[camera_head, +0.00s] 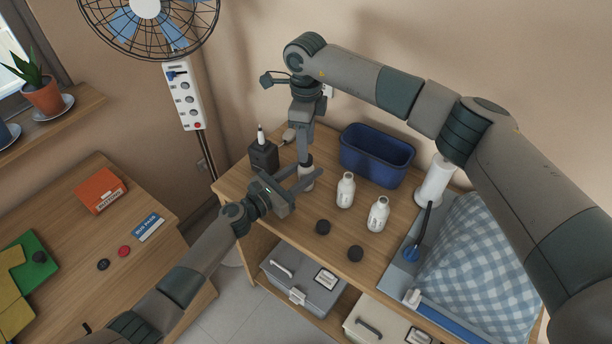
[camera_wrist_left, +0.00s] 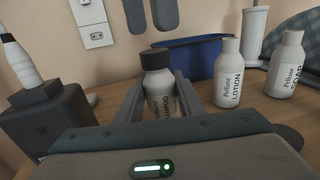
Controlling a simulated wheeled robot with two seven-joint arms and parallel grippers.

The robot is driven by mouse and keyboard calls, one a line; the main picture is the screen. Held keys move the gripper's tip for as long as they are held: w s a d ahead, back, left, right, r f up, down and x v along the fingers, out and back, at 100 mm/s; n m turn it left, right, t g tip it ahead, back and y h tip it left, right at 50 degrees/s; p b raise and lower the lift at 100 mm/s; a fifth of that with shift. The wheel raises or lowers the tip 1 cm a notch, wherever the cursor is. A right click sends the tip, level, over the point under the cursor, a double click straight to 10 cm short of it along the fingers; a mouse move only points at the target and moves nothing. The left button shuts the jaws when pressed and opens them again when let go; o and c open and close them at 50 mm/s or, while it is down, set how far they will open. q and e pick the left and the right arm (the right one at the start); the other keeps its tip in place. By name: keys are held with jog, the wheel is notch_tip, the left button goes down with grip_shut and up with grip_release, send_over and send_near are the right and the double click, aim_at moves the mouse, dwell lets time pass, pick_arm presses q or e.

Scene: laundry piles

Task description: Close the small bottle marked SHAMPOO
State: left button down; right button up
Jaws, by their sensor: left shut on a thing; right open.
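A small white bottle (camera_head: 306,180) stands upright on the table; it also shows in the left wrist view (camera_wrist_left: 160,92). A dark cap (camera_wrist_left: 156,58) sits on its top; I cannot tell whether it is tight. The label is turned and partly hidden, so I cannot read it fully. My left gripper (camera_head: 303,183) is shut on the bottle's body, one finger on each side. My right gripper (camera_head: 304,158) points down right above the cap. Its two fingers (camera_wrist_left: 150,16) are apart at the top of the left wrist view, clear of the cap.
Bottles marked LOTION (camera_wrist_left: 229,80) and SOAP (camera_wrist_left: 285,68) stand uncapped to the right. Two dark caps (camera_head: 323,227) (camera_head: 355,253) lie in front. A dark dispenser block (camera_head: 263,155) is at left. A blue bin (camera_head: 376,158) stands behind, and a checked cloth (camera_head: 480,265) lies at right.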

jog(key=shift+f, duration=2)
grip_shut()
jog(key=shift+o, duration=0.8)
grip_release()
notch_tip(320, 180, up, 12)
